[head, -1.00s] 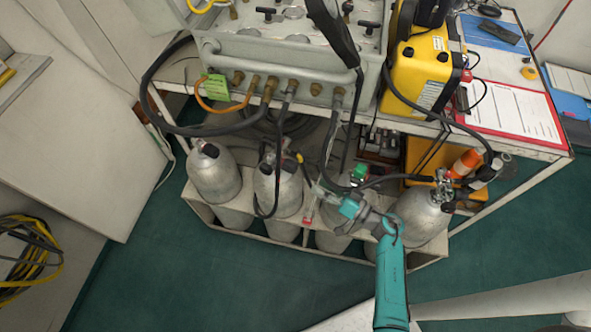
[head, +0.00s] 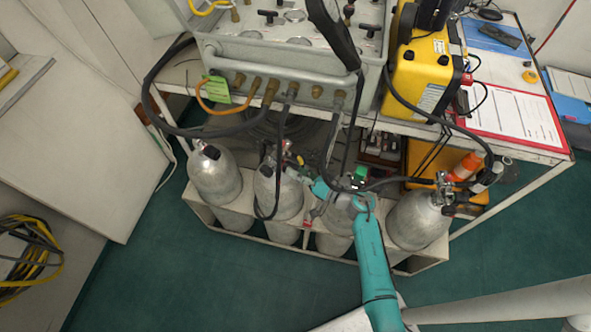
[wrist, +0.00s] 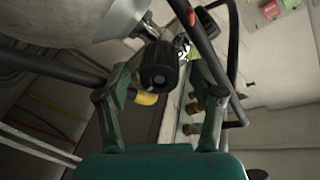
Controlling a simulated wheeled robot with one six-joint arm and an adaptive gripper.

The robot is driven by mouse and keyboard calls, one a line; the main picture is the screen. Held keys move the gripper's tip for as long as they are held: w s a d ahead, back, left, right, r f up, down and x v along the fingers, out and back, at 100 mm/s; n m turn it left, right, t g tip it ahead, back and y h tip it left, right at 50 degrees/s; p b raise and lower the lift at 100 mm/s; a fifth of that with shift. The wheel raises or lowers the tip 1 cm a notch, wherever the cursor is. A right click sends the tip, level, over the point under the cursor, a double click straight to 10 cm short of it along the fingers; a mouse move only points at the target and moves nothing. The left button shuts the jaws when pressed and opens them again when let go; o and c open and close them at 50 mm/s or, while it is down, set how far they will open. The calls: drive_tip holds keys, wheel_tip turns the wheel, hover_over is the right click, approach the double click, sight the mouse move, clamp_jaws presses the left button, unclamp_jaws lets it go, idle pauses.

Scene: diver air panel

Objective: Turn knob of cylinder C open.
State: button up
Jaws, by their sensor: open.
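Several grey gas cylinders stand in a row in a low rack; no letters on them are readable, so I cannot tell which is C. My gripper (head: 299,172) reaches left to the valve of the second cylinder from the left (head: 278,194). In the wrist view a black ribbed knob (wrist: 158,65) lies between the two spread fingers of my gripper (wrist: 160,80), with gaps on both sides. The knob sits on a metal valve (wrist: 140,22) beside the cylinder body (wrist: 75,15). In the head view my gripper partly hides this valve. The third cylinder (head: 335,222) is partly behind my arm.
A yellow-tipped part (wrist: 146,98) sits beside the knob. Dark hoses (head: 272,200) hang around the valves from the grey air panel (head: 265,75). The rack's front edge (head: 250,236) runs below the cylinders.

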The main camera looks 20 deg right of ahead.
drive_tip(key=shift+w+a, duration=0.2)
drive_tip(key=shift+w, duration=0.05)
drive_tip(key=c, duration=1.1)
drive_tip(key=shift+c, duration=0.2)
drive_tip(key=shift+n, duration=0.3)
drive_tip(key=n, duration=0.4)
drive_tip(key=shift+n, duration=0.3)
drive_tip(key=n, duration=0.5)
drive_tip(key=shift+n+y, duration=0.3)
drive_tip(key=shift+n, duration=0.1)
